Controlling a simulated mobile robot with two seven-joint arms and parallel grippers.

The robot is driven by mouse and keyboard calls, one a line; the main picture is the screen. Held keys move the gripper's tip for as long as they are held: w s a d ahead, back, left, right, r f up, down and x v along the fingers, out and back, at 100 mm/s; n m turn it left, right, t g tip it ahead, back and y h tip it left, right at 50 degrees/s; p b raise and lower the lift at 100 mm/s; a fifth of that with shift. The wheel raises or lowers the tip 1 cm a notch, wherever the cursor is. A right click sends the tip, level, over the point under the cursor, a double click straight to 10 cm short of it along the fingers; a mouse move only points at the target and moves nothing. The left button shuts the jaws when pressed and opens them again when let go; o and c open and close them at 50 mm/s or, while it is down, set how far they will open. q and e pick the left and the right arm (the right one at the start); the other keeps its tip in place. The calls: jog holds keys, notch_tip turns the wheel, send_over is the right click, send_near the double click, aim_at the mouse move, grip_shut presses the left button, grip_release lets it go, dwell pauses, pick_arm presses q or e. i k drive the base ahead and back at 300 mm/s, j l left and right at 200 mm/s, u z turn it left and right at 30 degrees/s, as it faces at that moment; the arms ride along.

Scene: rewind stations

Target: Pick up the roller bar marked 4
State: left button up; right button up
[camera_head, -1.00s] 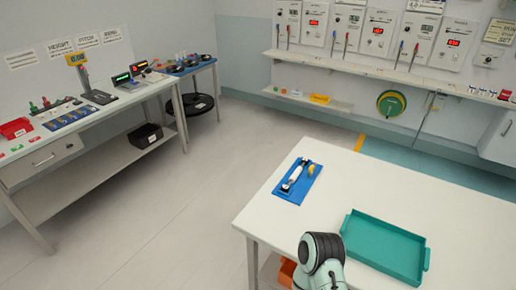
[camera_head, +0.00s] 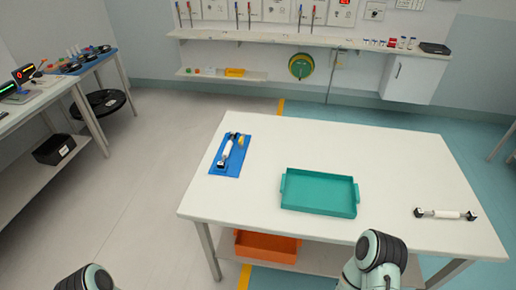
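Two roller bars with pale tubes and dark ends are in the head view. One roller bar (camera_head: 226,151) lies lengthwise on a blue mat (camera_head: 233,168) at the left of the white table (camera_head: 270,185). A small yellow piece (camera_head: 241,140) is beside it. The other roller bar (camera_head: 446,214) lies crosswise on the bare tabletop at the right. I cannot read a number on either bar. Only parts of my arms show at the bottom edge; both grippers are out of view.
A teal tray (camera_head: 319,207) stands empty mid-table, between the two bars. An orange bin (camera_head: 267,246) is on the shelf under the table. A side bench (camera_head: 60,90) runs along the left. The floor between bench and table is clear.

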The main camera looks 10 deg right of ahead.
aim_at(233, 134)
jog(key=i+j, duration=0.15)
jog(key=j, duration=0.2)
jog(key=i+j+z, duration=0.1)
jog(key=j, duration=0.25)
jog(key=i+j, duration=0.25)
jog(key=i+j+z, duration=0.1)
jog(key=j, duration=0.35)
jog(key=i+j, duration=0.2)
jog(key=j, duration=0.2)
jog(key=i+j, duration=0.1)
jog(key=j, duration=0.25)
jog(key=i+j+z, duration=0.1)
jog(key=j, duration=0.3)
jog(key=i, duration=0.05)
